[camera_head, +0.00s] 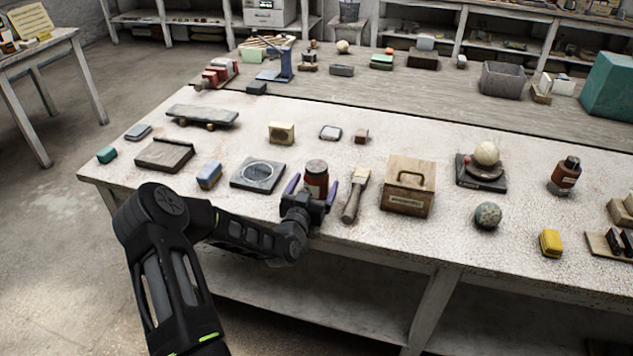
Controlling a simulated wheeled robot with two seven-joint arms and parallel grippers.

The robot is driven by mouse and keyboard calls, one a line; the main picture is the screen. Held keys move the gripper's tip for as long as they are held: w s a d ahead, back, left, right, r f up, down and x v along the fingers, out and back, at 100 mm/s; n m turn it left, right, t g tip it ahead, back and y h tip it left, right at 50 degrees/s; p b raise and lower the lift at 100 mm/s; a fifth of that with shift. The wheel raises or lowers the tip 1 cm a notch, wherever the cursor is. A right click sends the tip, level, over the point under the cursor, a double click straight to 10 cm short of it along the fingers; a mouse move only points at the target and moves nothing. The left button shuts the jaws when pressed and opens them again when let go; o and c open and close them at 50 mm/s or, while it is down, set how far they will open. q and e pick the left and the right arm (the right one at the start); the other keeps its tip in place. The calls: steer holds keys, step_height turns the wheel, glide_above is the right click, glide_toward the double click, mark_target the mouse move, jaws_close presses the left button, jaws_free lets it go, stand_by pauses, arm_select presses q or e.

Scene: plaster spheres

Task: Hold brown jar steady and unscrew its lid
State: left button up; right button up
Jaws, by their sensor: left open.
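The brown jar (316,184) stands upright near the front edge of the worktable (270,215). The fingers are open, and I cannot tell whether either one touches the jar. The gripper body hides the jar's lower part. My right gripper is not in view.
A brush (355,195) lies close to the right of the jar, beside a wooden box (407,186) with a handle. A dark square plate (260,174) lies to the left. A second brown bottle (565,175) stands farther right. Several small items lie behind.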

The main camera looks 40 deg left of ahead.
arm_select(q)
jaws_close()
steer(key=shift+r, duration=0.15)
stand_by(0.8)
